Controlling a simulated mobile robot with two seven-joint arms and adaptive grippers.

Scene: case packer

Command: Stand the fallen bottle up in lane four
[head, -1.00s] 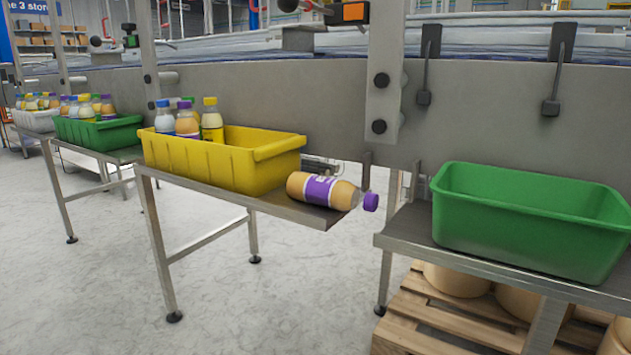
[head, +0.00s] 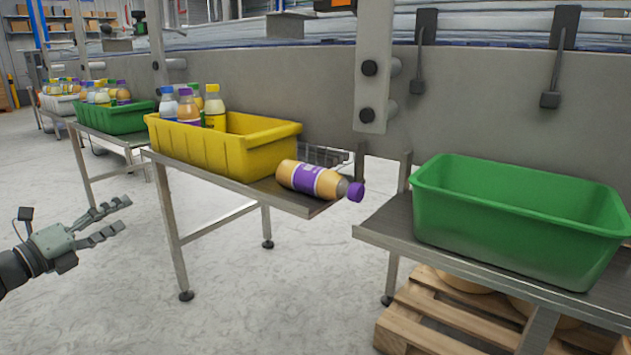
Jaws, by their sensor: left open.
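The fallen bottle (head: 315,181) is orange-brown with a purple label and a purple cap. It lies on its side on the end of the metal shelf (head: 290,203), its cap reaching past the shelf's edge. A yellow crate (head: 240,153) stands on the same shelf, just left of the bottle, with several upright bottles at its far left end. My left gripper (head: 118,218) is open and empty at the left, over the floor and well apart from the bottle. My right gripper is not in view.
A green crate (head: 510,225) stands on a separate shelf at the right, looking empty. A gap separates the two shelves. A wooden pallet (head: 440,315) lies below the right shelf. Another green crate (head: 112,118) with bottles stands farther left. A grey machine wall runs behind.

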